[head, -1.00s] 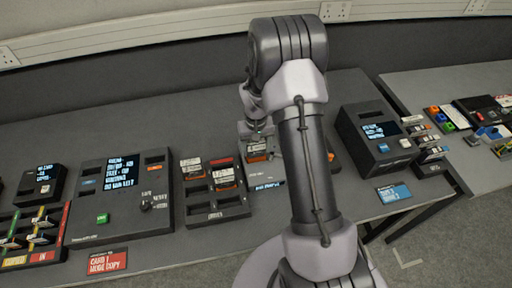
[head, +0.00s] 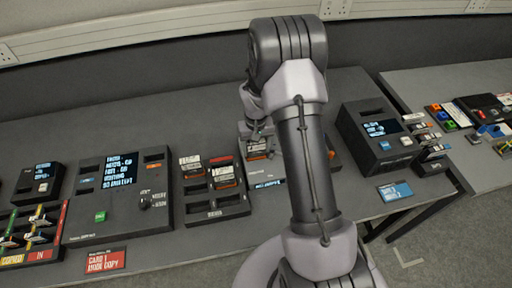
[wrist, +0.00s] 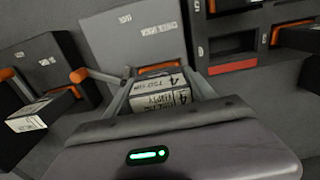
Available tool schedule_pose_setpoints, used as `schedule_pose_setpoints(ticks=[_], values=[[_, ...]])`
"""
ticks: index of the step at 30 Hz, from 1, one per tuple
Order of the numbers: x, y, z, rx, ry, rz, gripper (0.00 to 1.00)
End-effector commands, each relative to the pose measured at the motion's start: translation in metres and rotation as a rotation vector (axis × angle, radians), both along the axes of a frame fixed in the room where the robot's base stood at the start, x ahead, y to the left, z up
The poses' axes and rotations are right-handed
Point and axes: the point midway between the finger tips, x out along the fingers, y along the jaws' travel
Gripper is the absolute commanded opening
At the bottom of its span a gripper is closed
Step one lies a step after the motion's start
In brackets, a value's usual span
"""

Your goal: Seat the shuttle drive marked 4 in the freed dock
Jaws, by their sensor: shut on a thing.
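My gripper (wrist: 155,92) is shut on a pale-labelled drive marked 4 (wrist: 160,98), with one finger on each side of it. The drive is in front of a grey dock block (wrist: 130,35) that has an orange lever at its left. I cannot tell whether the drive is inside the dock or just at its mouth. In the head view my gripper (head: 257,134) is low over the table at the dock, partly hidden by my arm, with an orange-and-white drive (head: 256,151) under it.
A rack (head: 218,208) left of the gripper holds two drives and has empty bays. A second dock block (wrist: 42,60) with a white-labelled drive (wrist: 25,116) stands at left in the wrist view. A console (head: 120,195) is further left. A dark box (head: 375,140) is at right.

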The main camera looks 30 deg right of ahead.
Motion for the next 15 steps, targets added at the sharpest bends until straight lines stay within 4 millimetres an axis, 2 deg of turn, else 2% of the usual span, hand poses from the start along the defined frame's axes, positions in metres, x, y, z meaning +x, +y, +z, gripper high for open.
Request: schedule_pose_setpoints(ticks=[14,15], values=[[0.0003,-0.0001,-0.0037,0.000,-0.001,0.000,0.06],[0.0002,-0.0001,-0.0037,0.000,-0.001,0.000,0.67]])
